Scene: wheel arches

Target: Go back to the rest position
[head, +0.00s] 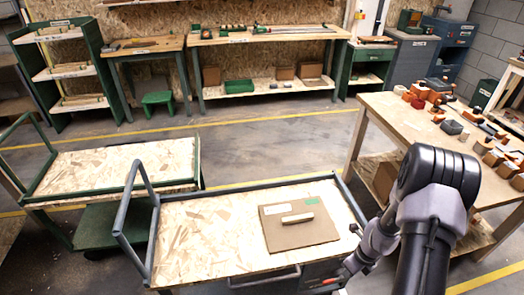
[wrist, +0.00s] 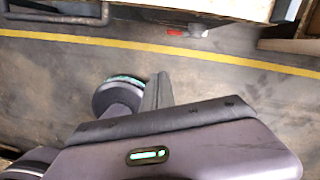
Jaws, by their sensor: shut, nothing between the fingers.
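My gripper (wrist: 160,82) is shut and empty. In the wrist view its dark fingers stand close together above the grey gripper body, over bare floor. In the head view my arm comes in at the lower right and reaches down past the right side of the near cart (head: 190,240). The gripper end is small there and hard to make out. On the cart lies a brown square board (head: 300,233) with a pale bar (head: 297,217) and a green label on it. My gripper is apart from both.
A workbench (head: 385,115) with several small blocks and tools stands close to my arm on the right. A second cart (head: 120,165) stands at the left. Benches (head: 265,38) and a green shelf rack (head: 60,75) line the back wall.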

